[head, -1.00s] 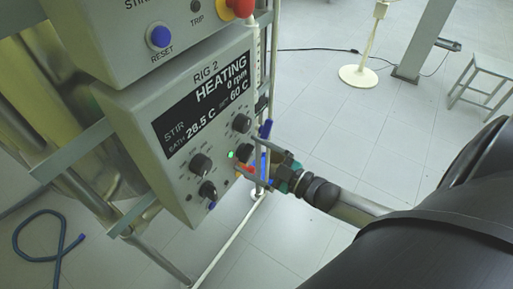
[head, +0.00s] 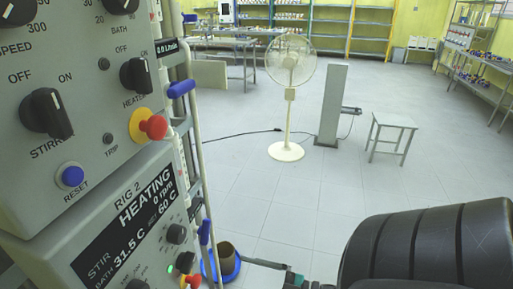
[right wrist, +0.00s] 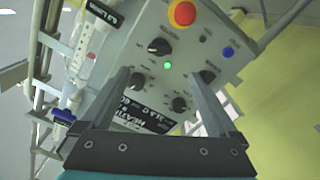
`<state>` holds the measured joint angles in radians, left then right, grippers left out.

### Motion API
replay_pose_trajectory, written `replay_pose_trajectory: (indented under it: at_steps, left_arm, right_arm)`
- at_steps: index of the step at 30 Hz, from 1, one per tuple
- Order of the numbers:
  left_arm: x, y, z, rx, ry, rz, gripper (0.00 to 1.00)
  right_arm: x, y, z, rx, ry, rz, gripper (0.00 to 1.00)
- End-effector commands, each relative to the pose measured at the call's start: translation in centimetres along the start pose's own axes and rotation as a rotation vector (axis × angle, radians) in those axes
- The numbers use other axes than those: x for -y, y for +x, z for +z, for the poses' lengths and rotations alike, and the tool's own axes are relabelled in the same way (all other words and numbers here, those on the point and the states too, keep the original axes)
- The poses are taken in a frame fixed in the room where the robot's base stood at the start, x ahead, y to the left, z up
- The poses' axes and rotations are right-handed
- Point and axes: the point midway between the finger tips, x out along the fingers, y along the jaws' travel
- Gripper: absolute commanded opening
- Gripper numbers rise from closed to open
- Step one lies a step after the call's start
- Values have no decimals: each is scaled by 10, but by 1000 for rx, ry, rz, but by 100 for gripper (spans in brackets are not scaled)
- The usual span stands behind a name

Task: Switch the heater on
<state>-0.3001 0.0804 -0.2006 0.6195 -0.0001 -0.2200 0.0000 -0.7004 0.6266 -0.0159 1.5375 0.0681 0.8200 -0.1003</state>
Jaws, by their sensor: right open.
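The lower control box (head: 110,235) reads "RIG 2", "HEATING", 0 rpm, bath 31.5 C, set 60 C in the head view. Its green lamp (head: 170,268) is lit. In the right wrist view the green lamp (right wrist: 168,65) shows amid several black knobs, whose labels I cannot read. My right gripper (right wrist: 158,75) is open and empty, its fingers pointing at this panel; contact cannot be told. In the head view it is partly cut off at the bottom edge. The upper panel carries a black heater knob (head: 137,75). My left gripper is out of view.
The upper panel has a stir knob (head: 48,112), a blue reset button (head: 72,176) and a red stop button (head: 154,127). A rig frame with blue-handled parts stands right of the panels. A fan (head: 290,95) and stool (head: 392,125) stand beyond open floor.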

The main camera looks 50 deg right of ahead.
Motion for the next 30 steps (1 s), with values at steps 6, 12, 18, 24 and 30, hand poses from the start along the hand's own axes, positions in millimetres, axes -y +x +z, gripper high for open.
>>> replay_pose_trajectory:
  at_steps: [6, 12, 18, 24, 30]
  left_arm:
    - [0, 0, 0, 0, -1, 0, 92]
    - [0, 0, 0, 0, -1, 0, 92]
    - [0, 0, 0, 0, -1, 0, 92]
    - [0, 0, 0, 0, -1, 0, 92]
    - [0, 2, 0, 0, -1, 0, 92]
  right_arm:
    - [0, -20, 0, 0, 0, 0, 95]
    - [0, -22, 0, 0, 0, 1, 95]
    - [0, -21, 0, 0, 0, 1, 95]
    - [0, -21, 0, 0, 0, 1, 95]
    - [11, -26, 35, 109, 28, 18, 95]
